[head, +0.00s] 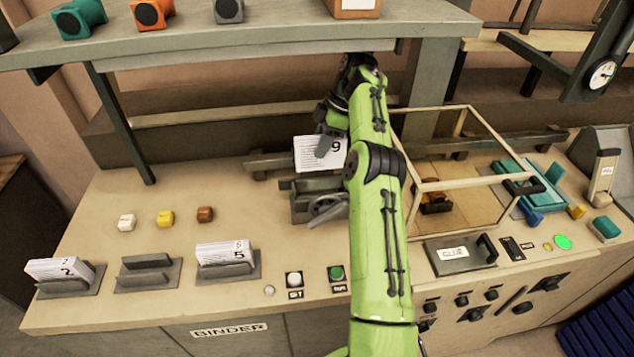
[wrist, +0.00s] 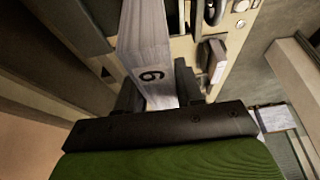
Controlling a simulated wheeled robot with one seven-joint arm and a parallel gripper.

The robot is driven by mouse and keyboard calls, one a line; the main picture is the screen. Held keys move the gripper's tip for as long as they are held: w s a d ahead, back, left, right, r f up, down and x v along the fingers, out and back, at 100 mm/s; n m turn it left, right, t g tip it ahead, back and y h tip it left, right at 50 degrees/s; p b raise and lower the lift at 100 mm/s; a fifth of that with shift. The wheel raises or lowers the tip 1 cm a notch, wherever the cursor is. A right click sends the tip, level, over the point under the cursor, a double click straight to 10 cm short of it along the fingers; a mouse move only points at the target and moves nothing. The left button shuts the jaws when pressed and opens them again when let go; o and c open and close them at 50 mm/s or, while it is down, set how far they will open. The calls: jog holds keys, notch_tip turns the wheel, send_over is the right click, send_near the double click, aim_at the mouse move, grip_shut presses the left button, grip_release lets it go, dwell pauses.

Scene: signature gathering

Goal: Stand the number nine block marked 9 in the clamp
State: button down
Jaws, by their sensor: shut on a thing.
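The number nine block (head: 308,155) is a white, page-like slab with a black 9 near its upper right corner. It looks upright in the head view and also shows in the wrist view (wrist: 146,40). My gripper (head: 335,135) is shut on it from behind and above; its dark fingers flank the block in the wrist view (wrist: 158,92). The clamp (head: 305,203) is a grey metal vise with a lever, with a rear bar (head: 268,163). The block is at or just above the gap between these parts; I cannot tell whether it touches them. My arm hides the clamp's right side.
Racks with blocks marked 2 (head: 62,270) and 5 (head: 226,252) stand front left, with an empty rack (head: 148,275) between. A clear glue case (head: 455,205) stands right of my arm. A shelf (head: 230,45) overhangs the back.

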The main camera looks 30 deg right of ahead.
aim_at(323, 168)
jog(key=shift+w+d+f, duration=0.1)
jog(key=shift+w+f, duration=0.05)
jog(key=shift+f, duration=0.1)
jog(key=s+f, duration=0.1)
jog(key=s+a+f, duration=0.1)
jog(key=f, duration=0.1)
jog(key=shift+s+f, duration=0.2)
jog(key=shift+f, duration=0.1)
jog(key=f, duration=0.1)
jog(key=w+f, duration=0.1)
jog(key=f, duration=0.2)
jog(key=shift+w+d+f, duration=0.2)
jog(key=shift+d+f, duration=0.05)
jog(key=shift+f, duration=0.4)
jog(key=shift+s+a+f+b, duration=0.1)
jog(key=shift+s+f+b, duration=0.1)
jog(key=shift+f+b, duration=0.3)
jog(key=c, duration=0.7)
grip_release()
